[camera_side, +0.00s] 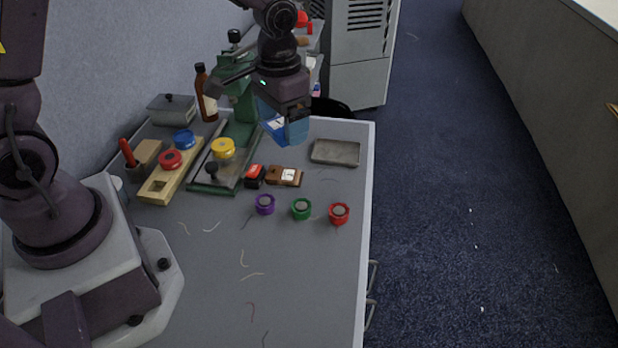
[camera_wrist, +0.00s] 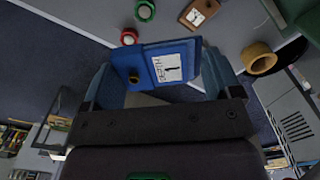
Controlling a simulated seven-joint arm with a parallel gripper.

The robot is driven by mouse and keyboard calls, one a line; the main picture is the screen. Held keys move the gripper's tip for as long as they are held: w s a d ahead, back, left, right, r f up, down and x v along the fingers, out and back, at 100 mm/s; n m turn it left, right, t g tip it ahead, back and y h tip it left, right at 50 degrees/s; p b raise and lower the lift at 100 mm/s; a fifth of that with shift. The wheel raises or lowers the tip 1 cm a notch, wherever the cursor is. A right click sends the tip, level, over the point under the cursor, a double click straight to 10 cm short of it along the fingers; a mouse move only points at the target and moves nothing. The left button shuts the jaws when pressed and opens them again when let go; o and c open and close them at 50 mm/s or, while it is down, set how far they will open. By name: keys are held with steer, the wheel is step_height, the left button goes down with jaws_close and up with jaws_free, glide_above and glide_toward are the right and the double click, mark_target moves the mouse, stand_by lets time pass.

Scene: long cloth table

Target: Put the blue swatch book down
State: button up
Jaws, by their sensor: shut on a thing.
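The blue swatch book (camera_side: 276,127) is held in my gripper (camera_side: 286,122) above the far part of the table in the side view. In the wrist view the blue swatch book (camera_wrist: 152,67) lies between the two fingers of my gripper (camera_wrist: 165,75). It has a white label with dark print and a brass-coloured stud near one corner. My gripper is shut on it. The book is tilted and appears clear of the grey table (camera_side: 215,275). Its far side is hidden by the fingers.
A grey tray (camera_side: 335,152) lies near the right edge. A brown swatch book (camera_side: 284,176), a red tape measure (camera_side: 255,175) and purple (camera_side: 265,204), green (camera_side: 301,208) and red (camera_side: 339,213) spools are nearby. A green press (camera_side: 240,95) stands behind. The table's front is mostly clear, with scattered threads.

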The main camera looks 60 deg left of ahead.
mark_target(275, 129)
steer(key=shift+s+d+f, duration=0.1)
steer(key=shift+s+f, duration=0.25)
steer(key=shift+f, duration=0.3)
steer(key=m, duration=0.1)
steer(key=f+m, duration=0.1)
steer(key=m, duration=0.1)
steer(key=shift+s+f+m, duration=0.15)
steer(key=shift+s+m, duration=0.1)
steer(key=shift+m, duration=0.15)
steer(key=m, duration=0.2)
steer(key=f+m, duration=0.1)
steer(key=m, duration=0.1)
steer(key=shift+s, duration=0.2)
steer(key=m, duration=0.6)
steer(key=f+m, duration=0.1)
steer(key=m, duration=0.5)
steer(key=f+m, duration=0.1)
steer(key=m, duration=0.6)
steer(key=shift+d+f, duration=0.15)
steer(key=shift+d, duration=0.1)
